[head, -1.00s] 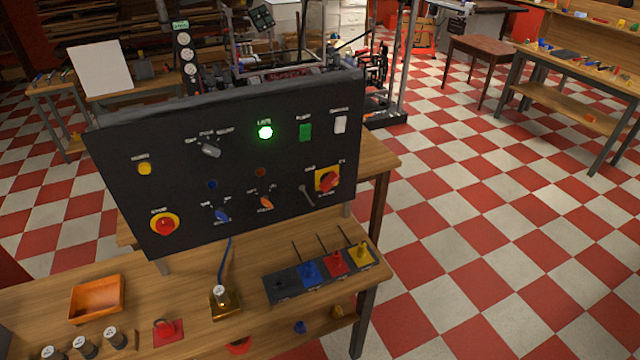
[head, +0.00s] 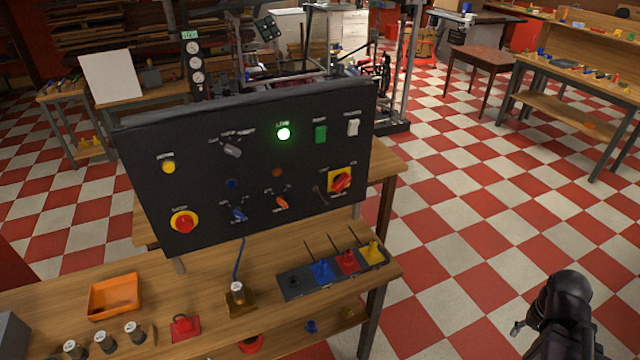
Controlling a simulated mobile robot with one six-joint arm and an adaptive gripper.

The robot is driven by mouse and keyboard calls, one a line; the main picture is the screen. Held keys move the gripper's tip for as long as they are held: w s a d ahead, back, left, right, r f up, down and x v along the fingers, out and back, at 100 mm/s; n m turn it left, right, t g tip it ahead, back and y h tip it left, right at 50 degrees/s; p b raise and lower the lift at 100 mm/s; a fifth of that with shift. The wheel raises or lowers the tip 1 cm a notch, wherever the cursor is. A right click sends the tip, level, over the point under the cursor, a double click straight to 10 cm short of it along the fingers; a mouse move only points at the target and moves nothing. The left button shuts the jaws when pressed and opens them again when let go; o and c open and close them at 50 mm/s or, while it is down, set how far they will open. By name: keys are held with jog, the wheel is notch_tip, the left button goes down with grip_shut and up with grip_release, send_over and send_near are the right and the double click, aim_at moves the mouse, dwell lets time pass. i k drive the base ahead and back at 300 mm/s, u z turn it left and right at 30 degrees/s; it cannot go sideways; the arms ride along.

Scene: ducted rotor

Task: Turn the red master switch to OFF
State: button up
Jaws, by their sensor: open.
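The red master switch (head: 341,182) is a red rotary knob on a yellow plate, at the lower right of the black control panel (head: 200,205). Its handle looks slanted, up to the right; its small labels are too blurred to read. My gripper (head: 557,340) is dark and shows at the bottom right, partly cut off by the picture edge. It is open, with nothing seen in it. It is well to the right of the panel, over the checkered floor, apart from the switch.
A green lamp (head: 284,134) glows on the panel. A red mushroom button (head: 184,222) on yellow sits at its lower left. The workbench (head: 205,290) in front holds an orange tray (head: 115,296) and colored levers (head: 347,262). The floor right of the bench is clear.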

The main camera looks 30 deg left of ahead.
aim_at(340, 181)
jog(key=u, duration=0.7)
jog(key=k, duration=0.6)
jog(key=i, duration=0.6)
jog(key=u, duration=0.05)
